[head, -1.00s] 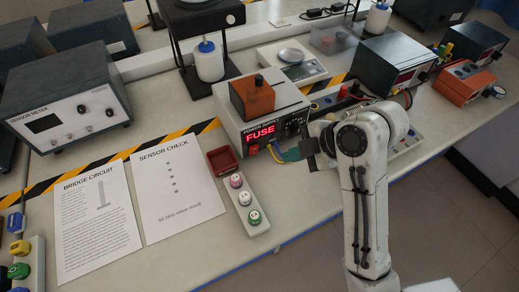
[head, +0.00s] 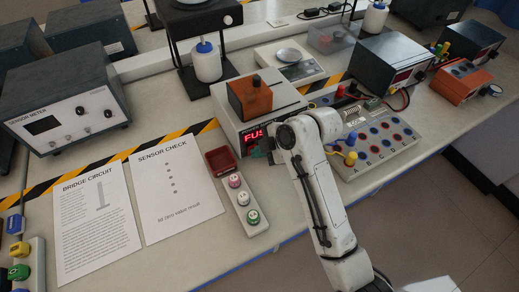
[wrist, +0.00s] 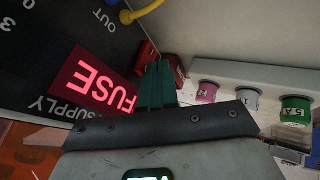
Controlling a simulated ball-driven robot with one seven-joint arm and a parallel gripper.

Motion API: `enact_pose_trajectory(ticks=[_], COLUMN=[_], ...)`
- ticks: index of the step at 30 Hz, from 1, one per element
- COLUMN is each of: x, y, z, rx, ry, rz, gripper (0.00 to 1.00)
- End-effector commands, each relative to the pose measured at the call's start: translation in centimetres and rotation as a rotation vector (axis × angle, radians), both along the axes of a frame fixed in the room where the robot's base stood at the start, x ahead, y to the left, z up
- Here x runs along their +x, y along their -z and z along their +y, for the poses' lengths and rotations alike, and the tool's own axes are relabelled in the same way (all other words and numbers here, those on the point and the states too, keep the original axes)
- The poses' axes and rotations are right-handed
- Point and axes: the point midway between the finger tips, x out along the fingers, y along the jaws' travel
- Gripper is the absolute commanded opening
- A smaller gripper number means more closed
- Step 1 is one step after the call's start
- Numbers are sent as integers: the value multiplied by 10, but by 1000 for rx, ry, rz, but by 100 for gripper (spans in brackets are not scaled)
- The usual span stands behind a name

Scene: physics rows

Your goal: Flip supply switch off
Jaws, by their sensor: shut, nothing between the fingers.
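The power supply (head: 236,131) is a pale box with a dark front and a red lit display (head: 254,137) reading FUSE, partly covered by my arm in the head view. In the wrist view the display (wrist: 97,85) is large at left. My gripper (head: 261,148) is at the supply's front, its dark green fingers shut and empty. In the wrist view the gripper (wrist: 156,84) is beside the display, and red parts (wrist: 147,52) show just behind the fingers. I cannot tell which of these is the supply switch, or whether the fingers touch it.
A red tray (head: 221,156) and a white strip (head: 230,193) with pink, white and green fuses stand left of the gripper. An orange block (head: 248,101) sits on the supply. A terminal board (head: 365,166) is at right, with paper sheets (head: 97,223) at left.

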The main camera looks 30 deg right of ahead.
Motion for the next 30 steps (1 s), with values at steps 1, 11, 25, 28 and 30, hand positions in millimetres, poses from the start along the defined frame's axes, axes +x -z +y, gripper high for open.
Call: enact_pose_trajectory(ticks=[1,11,25,28,30], x=[1,3,7,8,8], y=[0,-2,-7,-13,-16], z=[0,0,0,0,0], rx=[0,0,1,1,1], ry=[0,0,0,1,1], rz=[0,-1,-2,-3,-3], gripper=[0,0,0,0,0])
